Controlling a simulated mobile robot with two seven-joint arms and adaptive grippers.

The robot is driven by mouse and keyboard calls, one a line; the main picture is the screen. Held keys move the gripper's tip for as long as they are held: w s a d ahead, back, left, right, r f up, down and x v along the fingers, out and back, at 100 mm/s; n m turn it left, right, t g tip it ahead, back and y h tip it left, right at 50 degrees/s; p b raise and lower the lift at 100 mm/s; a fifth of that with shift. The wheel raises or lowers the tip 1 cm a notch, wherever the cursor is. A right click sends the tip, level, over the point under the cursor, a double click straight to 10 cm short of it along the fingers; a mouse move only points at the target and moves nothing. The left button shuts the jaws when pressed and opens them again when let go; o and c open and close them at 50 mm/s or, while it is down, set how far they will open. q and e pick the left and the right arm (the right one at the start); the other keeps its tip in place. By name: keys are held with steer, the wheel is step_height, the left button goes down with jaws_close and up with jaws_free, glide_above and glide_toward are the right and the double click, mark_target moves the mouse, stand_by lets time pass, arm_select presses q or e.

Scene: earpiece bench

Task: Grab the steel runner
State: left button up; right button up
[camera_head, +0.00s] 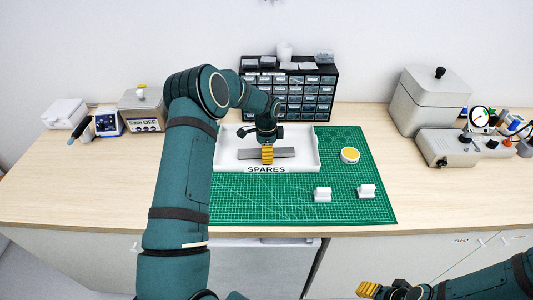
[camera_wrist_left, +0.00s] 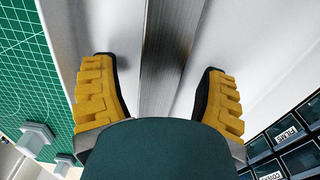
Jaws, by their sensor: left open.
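The steel runner is a long grey bar (camera_head: 285,153) lying in the white tray labelled SPARES (camera_head: 230,162). In the left wrist view the runner (camera_wrist_left: 170,50) passes between the two yellow fingers, with a gap on both sides. My left gripper (camera_head: 267,155) is open over the middle of the runner, pointing down; it also shows in the left wrist view (camera_wrist_left: 158,72). The fingers hide part of the bar in the head view. My right gripper (camera_head: 368,289) is low at the bottom right, in front of the bench, away from the runner. Its opening is unclear.
The tray rests on a green cutting mat (camera_head: 300,205). Two white blocks (camera_head: 322,194) (camera_head: 367,191) and a round yellow-topped tin (camera_head: 350,155) are on the mat. A drawer cabinet (camera_head: 320,92) stands close behind the tray. Grey equipment (camera_head: 430,102) is at the right.

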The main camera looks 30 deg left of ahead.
arm_select(q)
jaws_close()
steer(key=shift+r, duration=0.1)
